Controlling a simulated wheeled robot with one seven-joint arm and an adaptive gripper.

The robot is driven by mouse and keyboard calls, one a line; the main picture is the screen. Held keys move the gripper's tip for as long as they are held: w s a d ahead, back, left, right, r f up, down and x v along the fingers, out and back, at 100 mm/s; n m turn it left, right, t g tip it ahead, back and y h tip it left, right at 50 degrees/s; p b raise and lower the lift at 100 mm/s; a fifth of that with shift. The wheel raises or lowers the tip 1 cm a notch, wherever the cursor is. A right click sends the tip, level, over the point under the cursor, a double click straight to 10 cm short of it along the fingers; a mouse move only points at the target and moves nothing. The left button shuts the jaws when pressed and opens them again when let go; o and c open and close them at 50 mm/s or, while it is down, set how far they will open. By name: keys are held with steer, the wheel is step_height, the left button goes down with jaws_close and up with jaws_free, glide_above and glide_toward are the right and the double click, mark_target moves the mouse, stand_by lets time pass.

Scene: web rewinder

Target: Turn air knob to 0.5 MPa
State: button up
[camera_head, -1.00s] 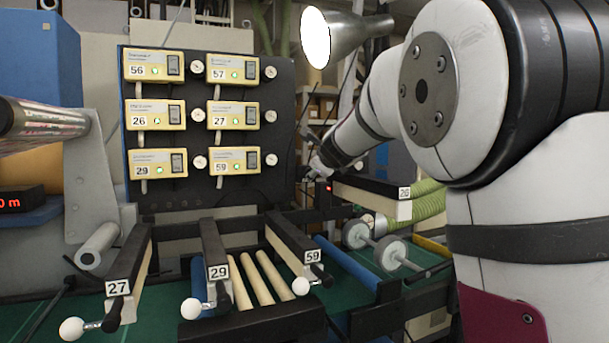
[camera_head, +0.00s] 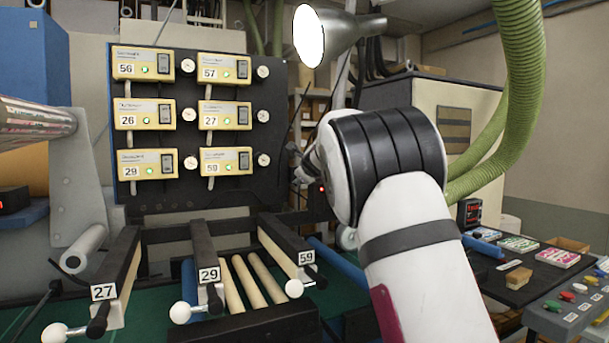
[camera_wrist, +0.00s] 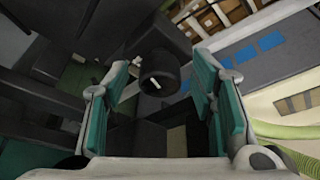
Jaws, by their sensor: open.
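A black round knob (camera_wrist: 158,76) with a small white mark on its face shows in the wrist view. I take it for the air knob. It lies between the two teal-padded fingers of my open gripper (camera_wrist: 163,65), near the fingertips. The fingers stand apart from it on both sides. No pressure reading is legible. In the head view my arm covers this area, and I cannot make out the knob or the fingers there.
A black panel (camera_head: 228,128) carries several yellow controllers with small round dials. Numbered bars with white ball handles (camera_head: 180,312) stand in front of it. A lamp (camera_head: 335,35) hangs above. A green hose (camera_head: 520,110) and a dark table (camera_head: 520,290) are at the right.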

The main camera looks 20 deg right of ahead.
steer(key=c, duration=1.1)
steer(key=shift+m+y+p, duration=0.3)
steer(key=shift+m+p, duration=0.15)
steer(key=shift+m, duration=0.15)
steer(key=shift+c, duration=0.2)
steer(key=o, duration=1.1)
steer(key=shift+o, duration=0.2)
steer(key=shift+s+r, duration=0.1)
steer(key=v, duration=1.1)
steer(key=shift+s+r, duration=0.2)
steer(key=shift+s, duration=0.15)
